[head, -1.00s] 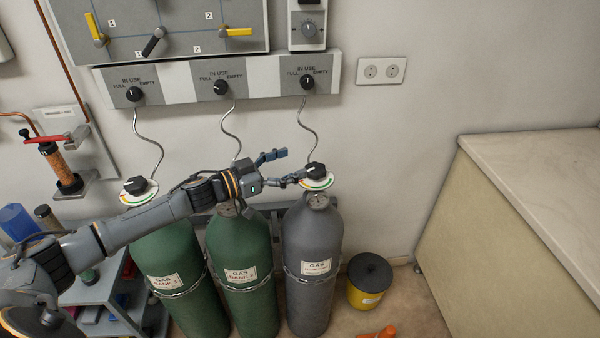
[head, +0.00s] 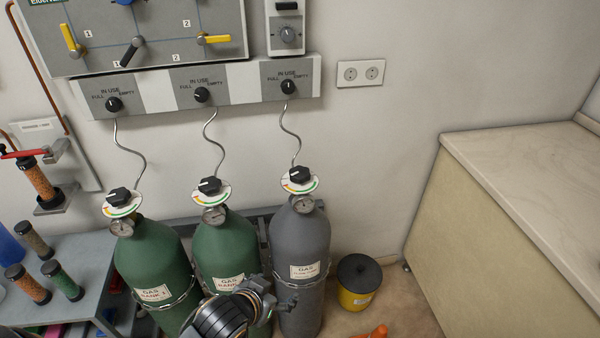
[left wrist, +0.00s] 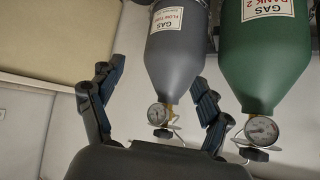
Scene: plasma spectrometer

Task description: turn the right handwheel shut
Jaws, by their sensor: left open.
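The right handwheel (head: 299,175) is a black knob with a white mark, above a white, orange and green dial on top of the grey gas cylinder (head: 298,245). A round gauge (head: 304,204) sits just below it. My left gripper (head: 280,300) is low in front of the grey cylinder, well below the handwheel and apart from it. In the left wrist view, which is upside down, its two fingers (left wrist: 152,92) are spread and empty. The grey cylinder's neck and handwheel (left wrist: 163,133) appear between and beyond them. My right gripper is not in view.
Two green cylinders (head: 150,262) with similar handwheels stand to the left. A black-lidded yellow bin (head: 357,283) is on the floor at right, beside a beige counter (head: 500,220). Thin hoses run up to the wall panel (head: 200,90). Space above the handwheels is clear of my arm.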

